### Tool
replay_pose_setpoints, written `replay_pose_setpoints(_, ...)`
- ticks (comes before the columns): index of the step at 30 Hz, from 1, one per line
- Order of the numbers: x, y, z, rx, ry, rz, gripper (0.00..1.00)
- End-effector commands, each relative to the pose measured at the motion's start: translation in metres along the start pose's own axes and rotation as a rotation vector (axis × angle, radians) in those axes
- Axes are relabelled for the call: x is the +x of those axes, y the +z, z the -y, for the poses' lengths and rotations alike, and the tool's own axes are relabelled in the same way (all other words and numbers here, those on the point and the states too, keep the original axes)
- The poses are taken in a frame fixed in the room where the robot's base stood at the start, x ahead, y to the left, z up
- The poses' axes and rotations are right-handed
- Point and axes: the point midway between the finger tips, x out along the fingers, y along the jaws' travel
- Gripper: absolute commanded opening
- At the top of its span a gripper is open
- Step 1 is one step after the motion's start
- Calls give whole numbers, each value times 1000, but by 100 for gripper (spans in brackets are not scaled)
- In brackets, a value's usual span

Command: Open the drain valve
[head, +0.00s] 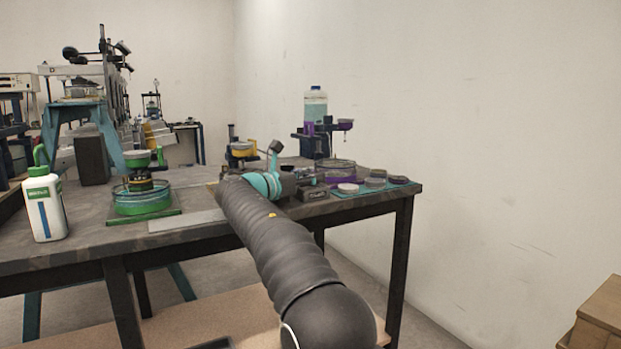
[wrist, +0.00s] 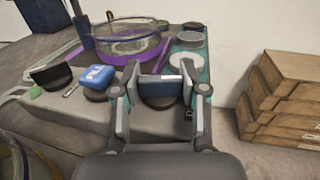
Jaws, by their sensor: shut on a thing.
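My gripper (wrist: 160,84) has its two fingers on either side of a dark blue piece with a pale label (wrist: 172,79) and is shut on it. A round dark base shows under this piece. I cannot tell for sure that the piece is the drain valve's handle. In the head view my gripper (head: 306,185) reaches low over the right end of the bench, partly hidden by my own arm. The piece cannot be made out there.
A glass dish on a purple base (wrist: 128,57) stands just beyond the fingers. Round discs (head: 375,182) sit on a teal mat at the right. A green-capped bottle (head: 45,208) stands far left. Boxes (wrist: 282,95) are stacked off the bench.

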Motion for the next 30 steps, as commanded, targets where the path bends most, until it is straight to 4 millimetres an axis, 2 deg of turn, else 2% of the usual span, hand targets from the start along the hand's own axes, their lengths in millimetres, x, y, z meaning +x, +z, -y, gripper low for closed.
replay_pose_setpoints(5, 0, 3, -1, 2, 5, 4, 8)
replay_pose_setpoints(6, 0, 3, -1, 2, 5, 4, 50)
replay_pose_setpoints(8, 0, 3, 0, 2, 5, 4, 65)
replay_pose_setpoints(9, 0, 2, 0, 1, 4, 4, 69)
replay_pose_setpoints(20, -4, 1, 0, 1, 3, 2, 69)
replay_pose_setpoints(23, -14, 2, -1, 1, 4, 2, 69)
replay_pose_setpoints(30, -60, 2, -1, 1, 6, 2, 69)
